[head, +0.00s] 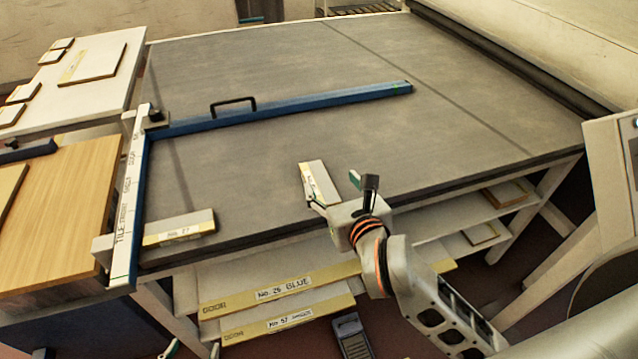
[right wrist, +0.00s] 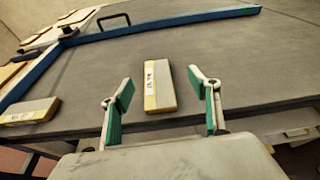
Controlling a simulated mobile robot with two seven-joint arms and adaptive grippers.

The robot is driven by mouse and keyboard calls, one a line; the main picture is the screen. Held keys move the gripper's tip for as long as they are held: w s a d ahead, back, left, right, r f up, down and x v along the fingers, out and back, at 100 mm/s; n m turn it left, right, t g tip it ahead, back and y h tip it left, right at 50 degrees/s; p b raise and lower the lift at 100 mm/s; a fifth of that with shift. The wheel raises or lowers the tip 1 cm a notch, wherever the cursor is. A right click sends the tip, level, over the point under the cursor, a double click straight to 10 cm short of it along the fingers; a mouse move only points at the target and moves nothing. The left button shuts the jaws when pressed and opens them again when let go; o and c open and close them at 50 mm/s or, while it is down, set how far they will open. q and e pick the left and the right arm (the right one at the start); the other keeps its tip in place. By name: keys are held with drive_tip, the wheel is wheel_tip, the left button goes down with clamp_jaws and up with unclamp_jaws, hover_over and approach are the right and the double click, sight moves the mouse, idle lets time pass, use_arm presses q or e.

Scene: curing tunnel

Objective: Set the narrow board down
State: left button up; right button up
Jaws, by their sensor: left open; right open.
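A small narrow pale board (head: 314,177) with a yellow, labelled edge lies flat on the grey table (head: 420,125) near its front edge. It also shows in the right wrist view (right wrist: 158,85). My right gripper (head: 336,191) is open at the board's near end. In the right wrist view its green-padded fingers (right wrist: 161,92) stand apart on either side of the board, with gaps showing. Only the green fingertips of my left gripper (head: 191,349) show at the bottom edge of the head view, spread apart and empty.
A blue straightedge (head: 310,103) with a black handle crosses the table and joins a marked left rail (head: 128,205). A board labelled No. 27 (head: 180,228) lies in the front left corner. Labelled boards (head: 285,290) lie on the shelf below. The table's middle is clear.

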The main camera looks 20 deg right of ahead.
sight(318, 180)
drive_tip(key=shift+s+a+f+g, duration=0.15)
drive_tip(key=shift+a+f+g, duration=0.2)
drive_tip(key=shift+f, duration=0.55)
drive_tip(key=x, duration=0.7)
drive_tip(key=shift+a+f, duration=0.1)
drive_tip(key=shift+f, duration=0.25)
drive_tip(key=shift+c, duration=0.3)
drive_tip(key=c, duration=1.2)
